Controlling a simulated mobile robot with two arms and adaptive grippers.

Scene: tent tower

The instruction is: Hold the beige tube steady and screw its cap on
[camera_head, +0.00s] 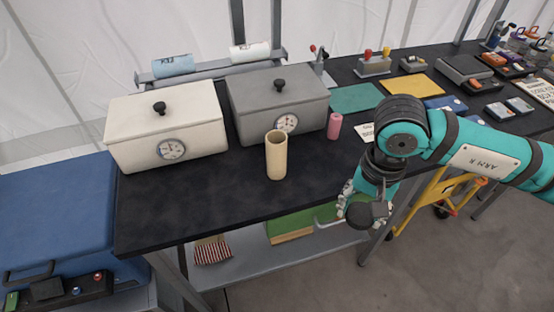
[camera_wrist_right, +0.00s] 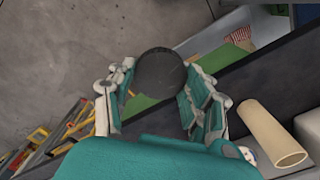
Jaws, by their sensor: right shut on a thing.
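The beige tube (camera_head: 276,156) stands upright and open-topped on the black table, in front of the grey box. It also shows in the right wrist view (camera_wrist_right: 264,130) at lower right. My right gripper (camera_head: 363,207) is past the table's front edge, to the right of the tube and apart from it. It is shut on a dark round cap, seen between the fingers in the right wrist view (camera_wrist_right: 160,72). The cap's underside is hidden. Nothing holds the tube. My left gripper is not in view.
A white box (camera_head: 165,115) and a grey box (camera_head: 262,92) with dial gauges stand behind the tube. A pink cylinder (camera_head: 334,126) stands to its right. The black table (camera_head: 200,196) is clear in front and left of the tube. A shelf (camera_head: 245,262) lies below.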

